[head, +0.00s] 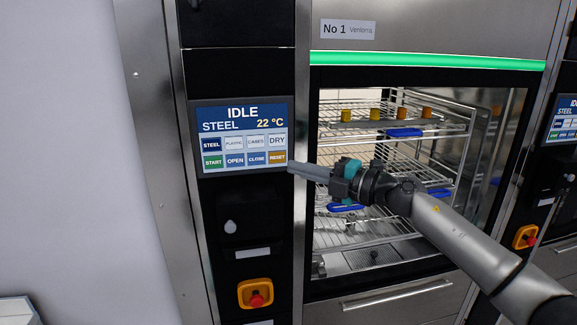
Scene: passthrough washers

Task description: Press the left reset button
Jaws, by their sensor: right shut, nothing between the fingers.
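The left reset button is an orange-brown tile (277,157) marked RESET at the lower right of the touch panel (196,140) on the washer labelled No 1. The panel reads IDLE, STEEL, 22 °C. My right gripper (291,169) is shut and empty. Its fingertips point left and lie just below and right of the RESET tile in the head view. I cannot tell whether they touch the panel. My left gripper is not in view.
An orange emergency stop with a red knob (256,294) sits below the panel. The washer window (497,185) shows wire racks with blue and orange items. A second panel (564,118) and emergency stop (525,237) are at the right. A plain wall (70,150) is at the left.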

